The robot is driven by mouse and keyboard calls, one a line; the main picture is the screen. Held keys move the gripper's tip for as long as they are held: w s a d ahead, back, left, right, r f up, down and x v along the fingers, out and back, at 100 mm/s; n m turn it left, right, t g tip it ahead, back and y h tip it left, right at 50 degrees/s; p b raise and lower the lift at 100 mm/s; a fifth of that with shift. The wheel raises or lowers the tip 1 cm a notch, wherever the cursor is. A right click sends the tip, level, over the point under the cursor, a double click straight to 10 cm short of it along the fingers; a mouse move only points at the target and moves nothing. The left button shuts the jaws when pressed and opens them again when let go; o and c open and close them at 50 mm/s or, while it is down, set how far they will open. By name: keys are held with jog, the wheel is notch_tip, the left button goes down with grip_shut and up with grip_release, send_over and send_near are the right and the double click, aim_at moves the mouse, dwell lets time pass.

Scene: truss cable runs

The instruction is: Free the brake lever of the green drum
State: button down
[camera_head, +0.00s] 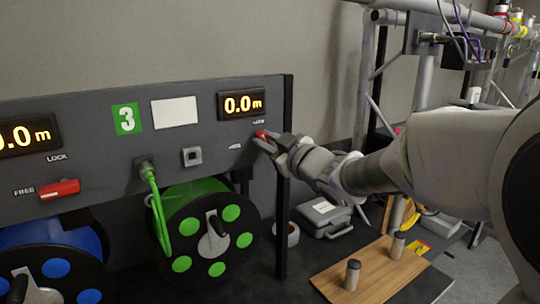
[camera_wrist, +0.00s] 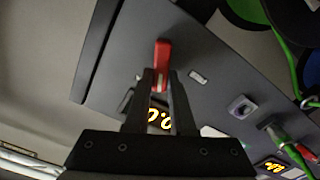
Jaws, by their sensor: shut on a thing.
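The green drum (camera_head: 212,225) hangs under the panel in the head view, with a dark face, green discs and a crank handle. Its red brake lever (camera_head: 261,134) is on the panel at the right, below the right display, mostly hidden by my gripper (camera_head: 272,146). In the wrist view the red lever (camera_wrist: 162,52) stands out clearly, and its near end is between the fingertips of my gripper (camera_wrist: 162,76). My gripper is shut on the lever. LOCK is printed above the lever and a small FREE label (camera_head: 235,146) is to its left.
A second red lever (camera_head: 60,188) belongs to the blue drum (camera_head: 52,240) at left. A green cable (camera_head: 157,205) plugs into the panel (camera_head: 75,128). A dark post (camera_head: 284,175) stands close below my gripper. A board with two cylinders (camera_head: 370,272) lies at lower right.

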jog(key=shift+s+a+f+n+b, duration=0.15)
jog(key=shift+f+n+b, duration=0.15)
jog(key=shift+n+b, duration=1.7)
jog(key=shift+s+a+f+n+b, duration=0.15)
jog(key=shift+f+n+b, duration=0.15)
jog(key=shift+n+b, duration=1.75)
jog(key=shift+a+f+n+b, duration=0.15)
jog(key=shift+f+n+b, duration=0.15)
jog(key=shift+n+b, duration=1.7)
jog(key=shift+n, duration=0.35)
jog(key=c, duration=0.8)
grip_release()
jog(key=shift+o, duration=0.2)
jog(key=p+v, duration=0.2)
jog(key=v, duration=1.5)
jog(key=shift+d+p, duration=0.2)
jog(key=shift+p, duration=0.15)
